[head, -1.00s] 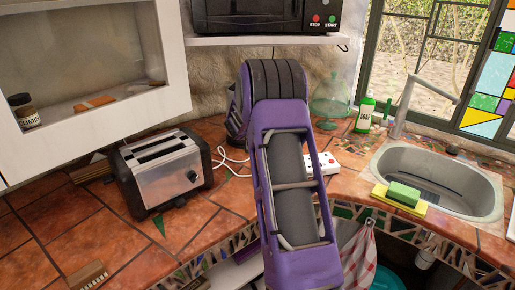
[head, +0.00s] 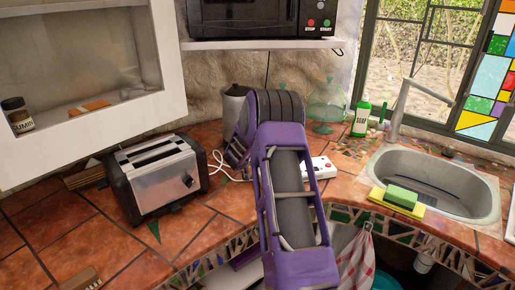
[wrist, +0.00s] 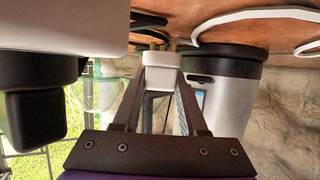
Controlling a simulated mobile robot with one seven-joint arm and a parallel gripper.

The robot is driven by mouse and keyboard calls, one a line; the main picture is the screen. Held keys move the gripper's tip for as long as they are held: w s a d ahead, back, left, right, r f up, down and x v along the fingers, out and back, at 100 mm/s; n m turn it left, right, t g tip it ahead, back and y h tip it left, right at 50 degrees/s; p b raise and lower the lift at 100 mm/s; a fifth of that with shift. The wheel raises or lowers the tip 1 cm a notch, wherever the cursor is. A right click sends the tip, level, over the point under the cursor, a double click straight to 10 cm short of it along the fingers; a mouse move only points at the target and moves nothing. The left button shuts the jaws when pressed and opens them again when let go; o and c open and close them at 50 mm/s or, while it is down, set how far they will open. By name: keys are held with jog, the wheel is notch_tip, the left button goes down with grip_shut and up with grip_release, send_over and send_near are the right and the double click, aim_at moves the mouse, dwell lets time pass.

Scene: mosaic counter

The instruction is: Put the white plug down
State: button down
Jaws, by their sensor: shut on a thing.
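The white plug (wrist: 162,60) is between the fingertips of my gripper (wrist: 163,72) in the wrist view, with brass-coloured pins pointing at the counter. The wrist view is upside down, so the counter (wrist: 110,12) is at the top. The pins are close to the counter; I cannot tell whether they touch it. In the head view my purple arm hides the gripper and plug. A white cord (head: 218,165) lies on the counter left of the arm.
A white power strip (head: 320,168) lies right of my arm. A toaster (head: 160,180) stands left, a grey kettle (head: 232,107) behind, also close in the wrist view (wrist: 225,95). A glass dome (head: 328,105), soap bottle (head: 362,117) and sink (head: 440,185) are at right.

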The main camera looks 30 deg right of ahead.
jog(key=shift+f, duration=0.5)
jog(key=c, duration=0.7)
grip_release()
jog(key=shift+c, duration=0.2)
jog(key=shift+r, duration=0.25)
jog(key=shift+r+p, duration=0.35)
jog(key=shift+r, duration=0.15)
jog(key=v, duration=1.2)
jog(key=shift+w, duration=0.1)
